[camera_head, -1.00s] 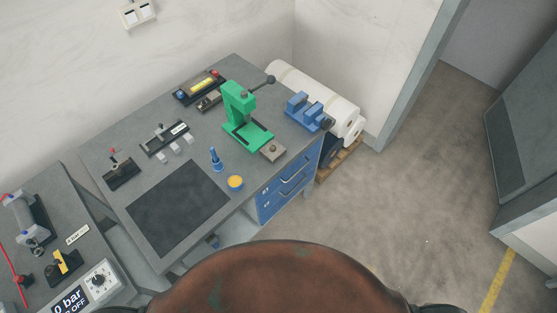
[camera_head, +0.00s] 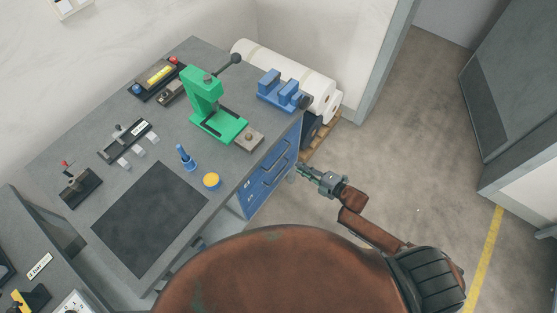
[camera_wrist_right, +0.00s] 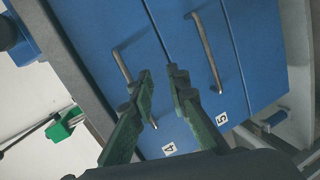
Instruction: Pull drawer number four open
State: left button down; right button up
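Drawer number four (camera_wrist_right: 95,28) is a blue front with a metal bar handle (camera_wrist_right: 122,66) and a white "4" label (camera_wrist_right: 169,149) in the right wrist view. It looks shut, level with the front beside it. My right gripper (camera_wrist_right: 161,75) is open, its green fingers in front of the drawer fronts; the left finger overlaps part of the handle. Whether they touch cannot be told. In the head view, my right gripper (camera_head: 299,170) is beside the blue drawer stack (camera_head: 252,202), just right of its handles. My left gripper is not in view.
Drawer five (camera_wrist_right: 236,75) with its own handle (camera_wrist_right: 207,52) lies alongside. The grey bench (camera_head: 150,165) carries a green press (camera_head: 205,95), a blue fixture (camera_head: 278,88) and a yellow-topped pot (camera_head: 211,181). The floor at right is clear.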

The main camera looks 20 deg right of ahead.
aim_at(279, 158)
jog(key=a+r+n+y, duration=0.2)
jog(key=a+r+n, duration=0.1)
jog(key=a+r, duration=0.15)
jog(key=b+x, duration=0.1)
jog(key=x, duration=0.6)
jog(key=shift+w+d, duration=0.2)
jog(key=shift+c, duration=0.6)
grip_shut()
